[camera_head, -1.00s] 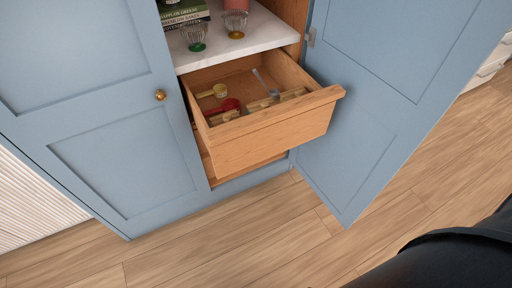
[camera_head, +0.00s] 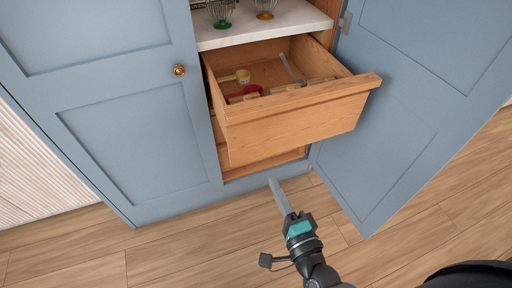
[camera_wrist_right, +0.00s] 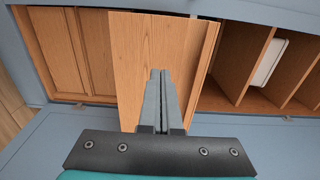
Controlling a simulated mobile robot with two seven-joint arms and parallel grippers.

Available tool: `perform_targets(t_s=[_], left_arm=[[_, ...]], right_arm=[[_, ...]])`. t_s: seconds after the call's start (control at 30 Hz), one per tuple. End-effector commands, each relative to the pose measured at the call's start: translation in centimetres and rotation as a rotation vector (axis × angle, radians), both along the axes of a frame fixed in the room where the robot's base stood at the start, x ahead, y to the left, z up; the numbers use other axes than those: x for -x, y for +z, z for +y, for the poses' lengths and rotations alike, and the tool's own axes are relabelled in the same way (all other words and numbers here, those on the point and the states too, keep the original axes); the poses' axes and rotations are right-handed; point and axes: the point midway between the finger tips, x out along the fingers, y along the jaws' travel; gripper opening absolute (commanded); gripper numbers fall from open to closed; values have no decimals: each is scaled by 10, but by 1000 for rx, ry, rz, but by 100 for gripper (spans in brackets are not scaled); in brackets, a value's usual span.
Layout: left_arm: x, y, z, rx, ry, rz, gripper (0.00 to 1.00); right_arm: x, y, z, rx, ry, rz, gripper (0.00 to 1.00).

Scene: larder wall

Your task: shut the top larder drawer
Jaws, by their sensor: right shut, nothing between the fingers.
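The top larder drawer (camera_head: 293,117) is wooden and stands pulled out of the blue cabinet. It holds a yellow scoop (camera_head: 243,76), a red scoop (camera_head: 244,93) and a utensil with a grey handle (camera_head: 292,70). My right gripper (camera_head: 275,184) is shut and empty, below and in front of the drawer in the head view. In the right wrist view, the shut fingers (camera_wrist_right: 160,75) point toward the drawer's wooden front (camera_wrist_right: 137,58); I cannot tell whether they touch it. My left gripper is not in view.
The left door (camera_head: 120,110) is shut and has a brass knob (camera_head: 179,70). The right door (camera_head: 415,100) stands open beside the drawer. A marble shelf (camera_head: 275,25) with glasses is above. A lower wooden drawer (camera_head: 265,165) sits inside. Wood floor (camera_head: 180,250) lies clear in front.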

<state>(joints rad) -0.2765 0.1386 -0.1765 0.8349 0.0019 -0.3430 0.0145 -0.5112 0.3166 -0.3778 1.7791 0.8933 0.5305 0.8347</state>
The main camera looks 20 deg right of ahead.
Motion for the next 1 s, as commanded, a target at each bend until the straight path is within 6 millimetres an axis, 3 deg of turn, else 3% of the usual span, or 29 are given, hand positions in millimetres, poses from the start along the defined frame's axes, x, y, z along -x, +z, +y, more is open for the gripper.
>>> perform_targets(t_s=[0.6, 0.8, 1.0], left_arm=[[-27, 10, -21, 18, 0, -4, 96], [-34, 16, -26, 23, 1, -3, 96], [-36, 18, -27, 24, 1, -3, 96]], right_arm=[[-109, -1, 9, 4, 0, -1, 0], [-129, -1, 10, 5, 1, 1, 0], [-135, 0, 11, 6, 1, 2, 0]])
